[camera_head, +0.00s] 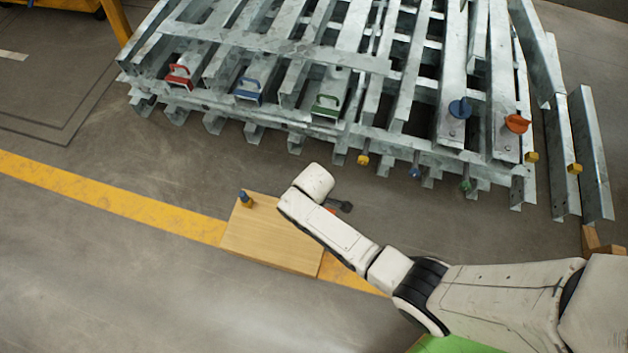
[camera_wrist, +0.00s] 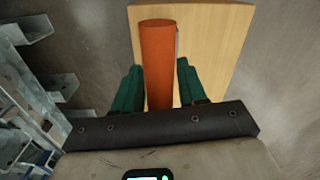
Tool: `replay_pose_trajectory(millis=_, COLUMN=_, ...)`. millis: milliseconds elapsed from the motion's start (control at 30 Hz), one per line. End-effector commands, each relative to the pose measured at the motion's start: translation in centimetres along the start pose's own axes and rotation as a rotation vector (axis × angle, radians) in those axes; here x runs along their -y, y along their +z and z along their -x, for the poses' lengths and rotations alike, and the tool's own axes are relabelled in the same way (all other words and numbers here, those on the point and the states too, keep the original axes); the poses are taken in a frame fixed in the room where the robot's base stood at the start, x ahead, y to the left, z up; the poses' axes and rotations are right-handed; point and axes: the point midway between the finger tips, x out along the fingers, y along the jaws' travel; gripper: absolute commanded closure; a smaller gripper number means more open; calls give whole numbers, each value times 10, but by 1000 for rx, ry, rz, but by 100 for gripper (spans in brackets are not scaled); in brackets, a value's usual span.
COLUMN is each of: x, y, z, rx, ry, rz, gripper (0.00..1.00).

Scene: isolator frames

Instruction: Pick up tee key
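The tee key shows in the wrist view as an orange round bar (camera_wrist: 158,55), seen close up above a wooden board. My gripper (camera_wrist: 160,88) has two green fingers, one on each side of the bar. A thin gap seems to show beside the bar near the finger bases, so the fingers look open around it; contact at the tips is hard to judge. In the head view my wrist is above the board's right side and hides the gripper and most of the key. Only a small orange bit (camera_head: 331,210) and a dark end piece (camera_head: 345,207) show beside my wrist.
A large galvanised steel rack (camera_head: 300,60) with coloured handles stands behind. The floor (camera_head: 110,270) at left is clear.

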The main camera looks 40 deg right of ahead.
Motion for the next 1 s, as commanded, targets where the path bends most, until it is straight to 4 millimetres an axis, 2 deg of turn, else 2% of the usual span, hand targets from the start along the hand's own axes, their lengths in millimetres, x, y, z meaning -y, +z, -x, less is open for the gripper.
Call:
replay_pose_trajectory(millis=67, x=0, y=0, z=0, rx=0, ry=0, rz=0, gripper=67)
replay_pose_trajectory(millis=400, x=0, y=0, z=0, rx=0, ry=0, rz=0, gripper=99)
replay_pose_trajectory(millis=767, x=0, y=0, z=2, rx=0, ry=0, rz=0, gripper=100)
replay_pose_trajectory(millis=867, x=0, y=0, z=10, rx=-1, ry=1, rz=0, gripper=100)
replay_pose_trajectory(millis=1000, x=0, y=0, z=35, rx=-2, ry=2, rz=0, gripper=100)
